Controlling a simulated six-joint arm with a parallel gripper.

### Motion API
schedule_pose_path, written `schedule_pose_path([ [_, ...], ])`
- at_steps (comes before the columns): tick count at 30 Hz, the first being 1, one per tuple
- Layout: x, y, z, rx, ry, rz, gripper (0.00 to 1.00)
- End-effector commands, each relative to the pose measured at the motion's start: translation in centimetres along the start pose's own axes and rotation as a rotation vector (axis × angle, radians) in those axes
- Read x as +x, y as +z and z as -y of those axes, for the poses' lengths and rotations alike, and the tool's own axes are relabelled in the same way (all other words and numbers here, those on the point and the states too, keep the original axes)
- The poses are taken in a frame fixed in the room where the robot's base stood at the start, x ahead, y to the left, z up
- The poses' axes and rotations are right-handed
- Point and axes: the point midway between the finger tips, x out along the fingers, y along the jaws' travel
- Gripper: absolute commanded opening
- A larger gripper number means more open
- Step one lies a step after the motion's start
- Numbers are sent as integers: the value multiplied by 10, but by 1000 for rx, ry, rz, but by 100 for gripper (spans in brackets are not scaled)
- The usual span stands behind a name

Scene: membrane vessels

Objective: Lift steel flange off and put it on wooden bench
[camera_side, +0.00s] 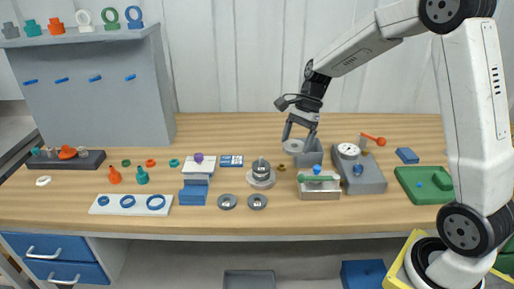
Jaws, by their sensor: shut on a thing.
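My gripper (299,137) points down over the middle right of the wooden bench (230,125). It is shut on a round grey steel flange (292,146), seen at the left side of the jaws. The flange is beside or over a grey block (309,158); I cannot tell whether they touch. The fingers partly hide the flange and the block's top.
A steel round stack (261,172) stands left of the gripper, with dark rings (228,201) in front. A grey gauge block (368,181) and green tray (410,190) lie right. The back bench is clear.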

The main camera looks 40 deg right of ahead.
Motion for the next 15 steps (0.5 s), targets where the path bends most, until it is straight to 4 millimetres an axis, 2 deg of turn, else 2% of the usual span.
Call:
schedule_pose_path([
  [15,-21,8,0,-1,-2,-1,10],
])
